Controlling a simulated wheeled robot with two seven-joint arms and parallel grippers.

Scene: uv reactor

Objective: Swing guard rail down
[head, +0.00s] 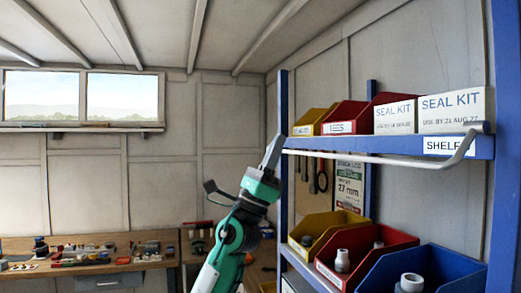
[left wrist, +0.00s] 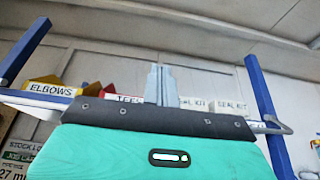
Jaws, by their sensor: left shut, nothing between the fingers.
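The guard rail (head: 375,159) is a pale grey bar along the front of the blue upper shelf (head: 400,146), just below its edge. At the right it bends up to a blue pivot on the shelf. In the left wrist view, a bent end of the rail (left wrist: 285,128) shows at the right, and my gripper body hides its middle. My left gripper (head: 274,146) is shut and empty, pointing up, by the rail's left end in the head view. Whether it touches the rail cannot be told. Its closed fingers (left wrist: 158,85) point up in the left wrist view. My right gripper is not in view.
The upper shelf holds a yellow bin (head: 311,121), red bins and white seal kit boxes (head: 452,110). Below are a yellow bin (head: 325,232), a red bin (head: 370,255) and a blue bin (head: 425,270). Blue posts frame the rack. A workbench (head: 90,255) stands at the left.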

